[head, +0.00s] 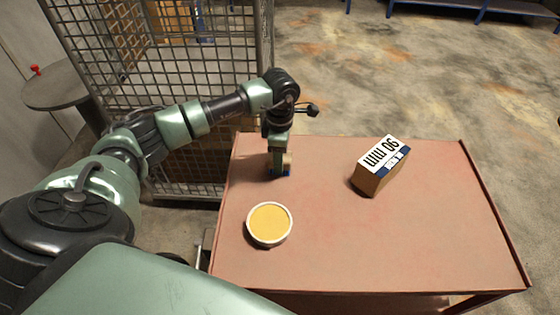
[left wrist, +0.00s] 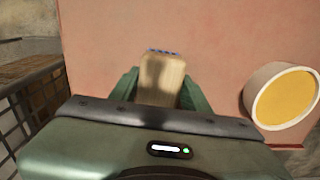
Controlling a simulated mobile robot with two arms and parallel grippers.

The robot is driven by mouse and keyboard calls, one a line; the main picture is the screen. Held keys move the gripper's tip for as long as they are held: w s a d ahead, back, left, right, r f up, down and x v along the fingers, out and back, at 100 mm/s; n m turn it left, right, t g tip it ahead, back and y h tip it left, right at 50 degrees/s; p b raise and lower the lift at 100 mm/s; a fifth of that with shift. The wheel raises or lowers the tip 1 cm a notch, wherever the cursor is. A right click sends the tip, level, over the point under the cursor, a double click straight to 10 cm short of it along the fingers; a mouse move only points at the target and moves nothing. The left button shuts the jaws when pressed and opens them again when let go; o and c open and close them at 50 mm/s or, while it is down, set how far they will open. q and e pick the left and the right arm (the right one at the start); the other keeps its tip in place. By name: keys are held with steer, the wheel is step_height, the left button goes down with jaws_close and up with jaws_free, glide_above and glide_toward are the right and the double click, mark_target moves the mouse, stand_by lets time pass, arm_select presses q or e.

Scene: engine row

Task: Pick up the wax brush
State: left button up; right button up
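The wax brush (head: 287,163) is a pale wooden block with blue bristles, at the left rear part of the red table. In the left wrist view its wooden body (left wrist: 162,78) lies between the two green fingers, with a blue edge at its far end. My left gripper (head: 279,160) points down at the brush, low over the table. The fingers are close to both sides of the wood, and I cannot tell whether they press on it. Part of the brush is hidden behind a finger in the head view. My right gripper is not in view.
The red table (head: 340,245) has raised edges. A round tin of yellow wax (head: 269,224) stands in front of the brush and shows at the right of the left wrist view (left wrist: 285,97). A labelled box (head: 380,167) stands to the right. A wire cage (head: 170,60) stands behind.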

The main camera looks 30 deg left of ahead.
arm_select(q)
steer(key=c, duration=0.8)
steer(key=shift+o, duration=0.2)
steer(key=shift+r, duration=0.1)
steer(key=shift+w+r, duration=0.1)
steer(key=shift+r, duration=0.5)
step_height(320, 180, up, 19)
steer(key=b, duration=0.3)
steer(key=shift+f, duration=0.15)
